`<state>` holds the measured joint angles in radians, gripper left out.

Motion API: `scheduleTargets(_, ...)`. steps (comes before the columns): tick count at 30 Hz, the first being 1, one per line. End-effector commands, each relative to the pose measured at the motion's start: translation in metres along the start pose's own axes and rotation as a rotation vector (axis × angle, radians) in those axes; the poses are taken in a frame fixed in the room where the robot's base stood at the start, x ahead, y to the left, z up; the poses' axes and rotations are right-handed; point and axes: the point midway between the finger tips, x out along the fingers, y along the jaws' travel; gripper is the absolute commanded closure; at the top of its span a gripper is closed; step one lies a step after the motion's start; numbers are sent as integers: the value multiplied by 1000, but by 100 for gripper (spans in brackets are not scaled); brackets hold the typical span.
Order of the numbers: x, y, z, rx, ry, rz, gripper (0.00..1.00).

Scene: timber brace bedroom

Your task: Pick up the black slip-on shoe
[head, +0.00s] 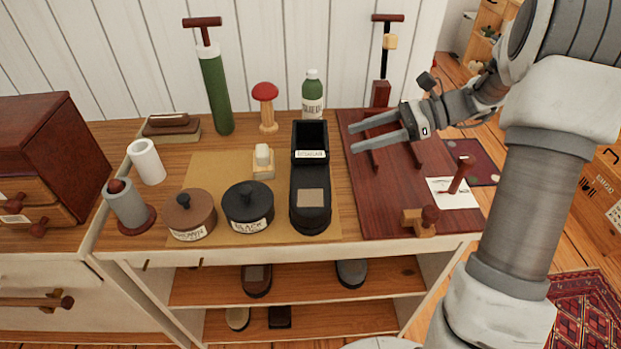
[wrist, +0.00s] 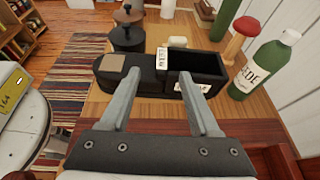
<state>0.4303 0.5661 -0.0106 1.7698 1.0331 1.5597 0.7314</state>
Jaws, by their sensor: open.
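The black slip-on shoe (head: 311,192) lies on the bench top, its open heel end toward the wall and its rounded toe toward the front edge. It has a tan patch on the toe and a white label near the opening. My gripper (head: 353,139) is open and empty, to the right of the shoe's open end, with its fingers pointing left toward it. In the wrist view the shoe (wrist: 145,74) lies crosswise ahead of the open fingers (wrist: 158,80), which overlap its near side in the picture. I cannot tell whether they touch it.
A black tin (head: 248,207) and a brown tin (head: 190,214) stand left of the shoe. A green bottle (head: 312,95) and a red-topped mushroom form (head: 266,105) stand behind it. A dark red board (head: 390,205) lies to the right. Other shoes (head: 257,280) sit on shelves below.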

Motion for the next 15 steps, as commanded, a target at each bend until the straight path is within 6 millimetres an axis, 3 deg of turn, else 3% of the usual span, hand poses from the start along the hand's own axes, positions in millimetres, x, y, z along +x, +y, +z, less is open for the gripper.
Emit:
scheduleTargets(1,14,1,-2,-1,-1,5,38)
scheduleTargets(6,46,1,-2,-2,0,3,38)
scheduleTargets(15,66,0,-2,-1,0,2,38)
